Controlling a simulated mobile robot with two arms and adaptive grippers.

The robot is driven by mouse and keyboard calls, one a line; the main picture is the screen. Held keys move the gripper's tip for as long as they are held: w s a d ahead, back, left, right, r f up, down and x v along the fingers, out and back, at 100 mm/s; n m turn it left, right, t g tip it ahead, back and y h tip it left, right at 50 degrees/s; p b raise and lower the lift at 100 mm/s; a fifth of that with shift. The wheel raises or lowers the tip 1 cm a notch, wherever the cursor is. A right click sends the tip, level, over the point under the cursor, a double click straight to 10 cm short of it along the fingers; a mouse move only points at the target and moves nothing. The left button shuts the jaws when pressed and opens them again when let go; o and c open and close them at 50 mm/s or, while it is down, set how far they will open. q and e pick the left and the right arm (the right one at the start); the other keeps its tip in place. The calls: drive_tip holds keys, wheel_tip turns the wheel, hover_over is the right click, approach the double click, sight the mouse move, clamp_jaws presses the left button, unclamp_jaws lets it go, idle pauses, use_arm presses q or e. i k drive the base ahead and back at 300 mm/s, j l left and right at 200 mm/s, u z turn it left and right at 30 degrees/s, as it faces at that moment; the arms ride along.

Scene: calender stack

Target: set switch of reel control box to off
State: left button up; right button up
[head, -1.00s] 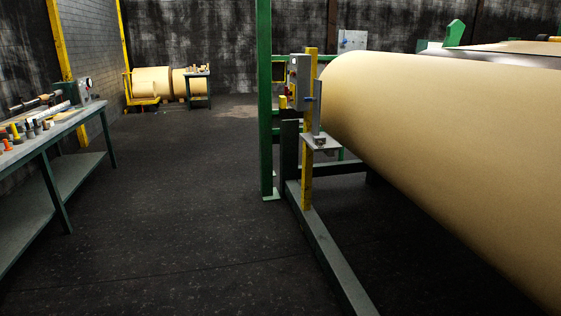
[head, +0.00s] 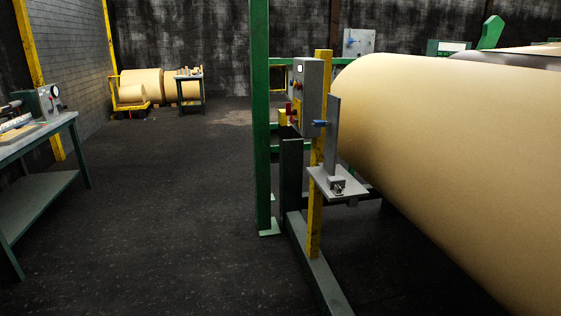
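A grey control box (head: 311,92) is mounted on a yellow post (head: 315,222) in the middle of the head view, just left of the large paper roll. I take it to be the reel control box. The switch position is too small to tell. Neither of my grippers is in view.
A large tan roll (head: 450,150) fills the right side. A green post (head: 260,120) and a floor beam (head: 315,270) stand by the box. A workbench (head: 40,140) is at the left. Smaller rolls (head: 142,83) lie far back. Open dark floor lies between bench and post.

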sight(289, 111)
drive_tip(key=i, duration=1.8)
